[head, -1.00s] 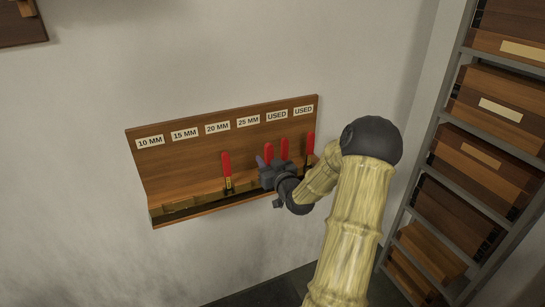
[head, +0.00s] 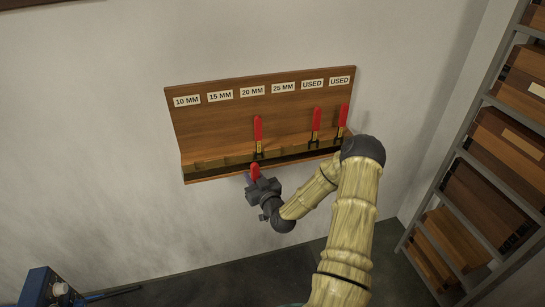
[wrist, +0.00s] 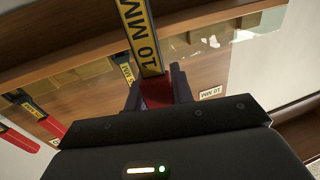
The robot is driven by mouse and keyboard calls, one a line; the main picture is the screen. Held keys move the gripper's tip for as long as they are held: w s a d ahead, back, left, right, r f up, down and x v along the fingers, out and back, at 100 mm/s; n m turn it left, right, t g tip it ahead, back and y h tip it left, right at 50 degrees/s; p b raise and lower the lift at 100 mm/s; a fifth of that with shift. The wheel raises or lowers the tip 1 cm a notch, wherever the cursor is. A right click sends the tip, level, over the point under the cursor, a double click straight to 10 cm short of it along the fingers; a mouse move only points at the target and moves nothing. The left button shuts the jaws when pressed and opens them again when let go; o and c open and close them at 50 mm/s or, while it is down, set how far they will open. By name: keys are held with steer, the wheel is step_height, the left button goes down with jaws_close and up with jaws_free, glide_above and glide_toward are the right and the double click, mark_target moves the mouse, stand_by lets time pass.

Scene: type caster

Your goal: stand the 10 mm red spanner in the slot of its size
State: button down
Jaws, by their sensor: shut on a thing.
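The red spanner in my gripper carries a yellow 10 MM band (wrist: 146,40) in the wrist view. In the head view its red end (head: 254,171) rises from my gripper (head: 258,184). My gripper is shut on its red part, in front of and below the rack's lower edge, clear of the slots. The wooden rack (head: 215,130) on the wall has plates for its slots. The 10 MM plate (head: 187,101) is at the far left; no spanner stands under it. An upside-down 10 MM plate also shows in the wrist view (wrist: 210,92).
Red spanners stand under the 20 MM plate (head: 258,133) and under the two USED plates (head: 316,124) (head: 342,118). A shelf of wooden boxes (head: 480,170) is at the right. A blue object (head: 45,287) is at lower left. The wall left of the rack is bare.

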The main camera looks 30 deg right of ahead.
steer(key=s+a+f, duration=0.3)
steer(key=a+f, duration=0.8)
steer(key=a, duration=0.4)
steer(key=shift+s+a+f, duration=0.15)
steer(key=shift+s+f, duration=0.15)
steer(key=shift+s, duration=0.05)
